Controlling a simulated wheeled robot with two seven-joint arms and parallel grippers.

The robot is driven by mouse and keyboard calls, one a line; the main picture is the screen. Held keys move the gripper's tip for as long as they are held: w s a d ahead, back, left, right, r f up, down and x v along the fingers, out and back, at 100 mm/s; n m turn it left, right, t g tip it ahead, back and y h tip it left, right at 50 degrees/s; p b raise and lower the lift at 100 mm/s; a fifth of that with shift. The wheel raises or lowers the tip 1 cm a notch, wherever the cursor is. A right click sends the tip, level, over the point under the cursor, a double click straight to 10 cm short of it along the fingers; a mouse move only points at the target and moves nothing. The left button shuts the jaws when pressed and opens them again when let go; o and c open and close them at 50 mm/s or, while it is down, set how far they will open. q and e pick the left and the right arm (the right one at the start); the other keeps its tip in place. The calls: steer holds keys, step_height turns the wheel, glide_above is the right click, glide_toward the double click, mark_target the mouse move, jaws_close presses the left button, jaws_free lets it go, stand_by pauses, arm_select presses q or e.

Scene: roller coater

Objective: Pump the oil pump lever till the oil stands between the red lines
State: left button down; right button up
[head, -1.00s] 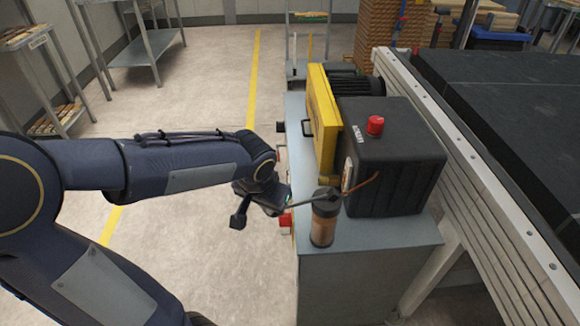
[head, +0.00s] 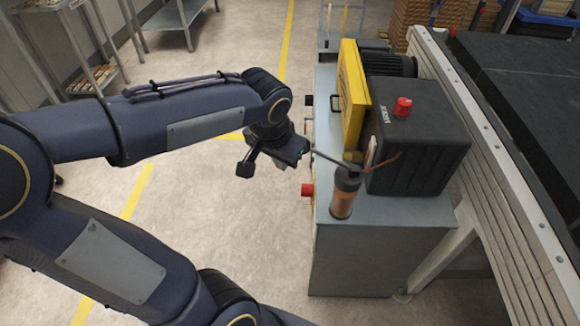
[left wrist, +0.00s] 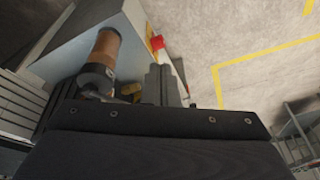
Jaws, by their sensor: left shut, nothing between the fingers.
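The oil pump (head: 342,203) is a copper-brown cylinder with a dark cap at the front of the grey cabinet; it also shows in the left wrist view (left wrist: 102,48). Its thin grey lever (head: 330,161) runs from the cap up and left. My left gripper (head: 305,152) is shut and empty at the lever's outer end; I cannot tell whether they touch. Its closed fingers show in the left wrist view (left wrist: 161,84), beside the pump. A pale strip (head: 370,152) on the black box's side may be the oil gauge; oil level and red lines cannot be made out. My right gripper is out of view.
The grey cabinet (head: 380,245) carries a yellow guard (head: 353,92) and a black box (head: 425,140) with a red button (head: 402,107). A red knob (head: 307,190) sticks out of its left side. A conveyor frame (head: 490,150) stands right.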

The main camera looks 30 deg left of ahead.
arm_select(q)
steer(key=shift+s+a+r, duration=0.1)
steer(key=shift+s+r, duration=0.25)
steer(key=shift+r, duration=0.25)
steer(key=shift+s+a+r, duration=0.1)
steer(key=shift+s+r, duration=0.2)
steer(key=shift+r, duration=0.3)
steer(key=shift+s+a+r, duration=0.1)
steer(key=shift+s+r, duration=0.25)
steer(key=shift+r, duration=0.25)
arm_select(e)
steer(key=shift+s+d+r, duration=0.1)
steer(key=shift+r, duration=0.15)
arm_select(q)
steer(key=s+d+n+t+h+p, duration=0.1)
steer(key=s+d+h+p, duration=0.3)
steer(key=s+d, duration=0.5)
steer(key=shift+s+f+t+h, duration=0.2)
steer(key=shift+s+t+h, duration=0.1)
steer(key=shift+s+t, duration=0.45)
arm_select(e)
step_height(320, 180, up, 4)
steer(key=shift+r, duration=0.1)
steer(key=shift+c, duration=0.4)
